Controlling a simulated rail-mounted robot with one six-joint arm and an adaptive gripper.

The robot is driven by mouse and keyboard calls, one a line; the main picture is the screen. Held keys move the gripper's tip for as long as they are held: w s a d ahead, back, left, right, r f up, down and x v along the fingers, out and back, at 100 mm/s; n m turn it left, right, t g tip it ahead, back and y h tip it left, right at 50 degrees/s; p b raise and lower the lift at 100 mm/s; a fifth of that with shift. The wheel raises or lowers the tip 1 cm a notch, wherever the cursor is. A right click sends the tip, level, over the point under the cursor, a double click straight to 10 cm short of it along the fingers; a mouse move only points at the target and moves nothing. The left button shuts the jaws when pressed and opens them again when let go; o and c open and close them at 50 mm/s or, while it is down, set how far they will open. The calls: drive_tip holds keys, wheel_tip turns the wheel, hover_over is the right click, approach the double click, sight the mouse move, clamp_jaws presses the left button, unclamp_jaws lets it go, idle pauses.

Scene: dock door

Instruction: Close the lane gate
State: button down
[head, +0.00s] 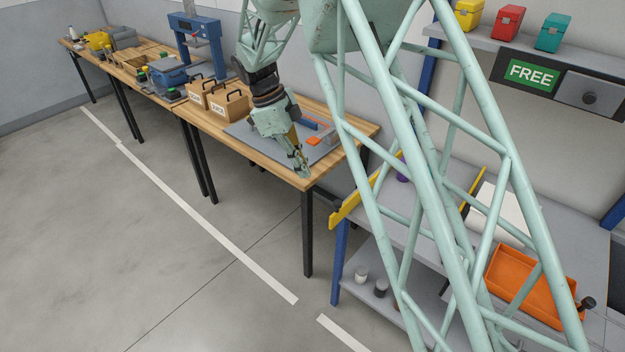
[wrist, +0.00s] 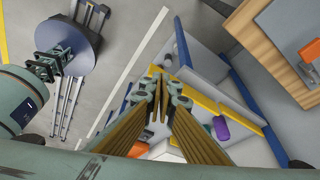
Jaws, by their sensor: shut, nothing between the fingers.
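A yellow bar (head: 345,208) stands along the left end of the grey shelf bench in the head view; I take it to be the lane gate. Its far part is hidden behind my arm's lattice. A second, shorter yellow bar (head: 474,190) stands further right on the bench. My gripper (head: 303,173) is shut and empty, pointing down near the front right corner of the wooden table, apart from the yellow bar. In the wrist view, my fingers (wrist: 163,85) come together in front of a yellow bar (wrist: 205,103); I cannot tell the gap.
The wooden table (head: 345,150) carries boxes and a grey mat. An orange tray (head: 523,285) and a purple item (wrist: 221,128) are on the grey bench. A green FREE sign (head: 532,76) hangs below the upper shelf. The floor (head: 140,240) at left is clear.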

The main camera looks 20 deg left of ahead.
drive_tip(key=d+f, duration=0.7)
drive_tip(key=f, duration=0.2)
drive_tip(key=shift+w+d+b, duration=0.15)
drive_tip(key=shift+w+b, duration=0.15)
drive_tip(key=shift+w, duration=0.15)
drive_tip(key=shift+s+d+f, duration=0.1)
drive_tip(key=shift+s+d, duration=0.05)
drive_tip(key=shift+s, duration=0.05)
idle(0.5)
drive_tip(key=shift+s+d+n+b, duration=0.15)
drive_tip(key=shift+d+n+b, duration=0.15)
drive_tip(key=shift+d+b, duration=0.2)
